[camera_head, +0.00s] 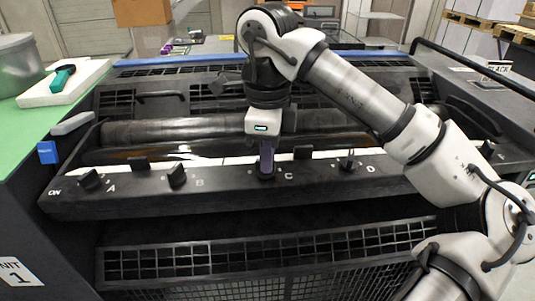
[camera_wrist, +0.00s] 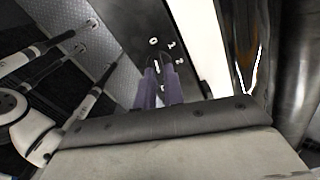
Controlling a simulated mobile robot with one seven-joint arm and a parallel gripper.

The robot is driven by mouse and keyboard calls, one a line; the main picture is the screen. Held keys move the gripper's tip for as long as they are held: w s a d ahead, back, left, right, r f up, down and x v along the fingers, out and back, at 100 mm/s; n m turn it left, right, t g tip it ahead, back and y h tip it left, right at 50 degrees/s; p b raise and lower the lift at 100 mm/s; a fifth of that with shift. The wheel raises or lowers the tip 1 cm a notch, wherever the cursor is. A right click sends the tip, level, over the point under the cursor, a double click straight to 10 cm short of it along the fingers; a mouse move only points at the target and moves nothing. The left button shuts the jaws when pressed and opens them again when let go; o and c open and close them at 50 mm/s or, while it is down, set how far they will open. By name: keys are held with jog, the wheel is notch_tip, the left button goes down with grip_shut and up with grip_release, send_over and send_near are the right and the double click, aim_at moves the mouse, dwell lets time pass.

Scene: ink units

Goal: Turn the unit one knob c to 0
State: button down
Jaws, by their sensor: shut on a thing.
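Knob c (camera_head: 266,176) sits on the dark front panel of unit one, just left of the white letter C. My gripper (camera_head: 267,160) comes down on it from above, and its purple fingers hide most of the knob. In the wrist view my gripper (camera_wrist: 161,82) is shut on the knob, with one finger on each side. The dark knob top (camera_wrist: 161,62) shows only partly between the fingertips. White numerals 0, 1 and 2 stand around the knob's far side. I cannot tell for certain which numeral the knob points to.
Knob A (camera_head: 90,180), knob B (camera_head: 177,176) and knob D (camera_head: 347,161) stand along the same panel. Rollers (camera_head: 165,131) lie behind it. A grey pot (camera_head: 18,68) and a white board (camera_head: 65,84) with a green-handled tool sit on the green surface at left.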

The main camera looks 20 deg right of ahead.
dwell(0.5)
jog(key=c, duration=1.5)
grip_release()
jog(key=shift+r, duration=0.15)
notch_tip(320, 180, up, 14)
jog(key=p, duration=1.1)
jog(key=shift+f, duration=0.2)
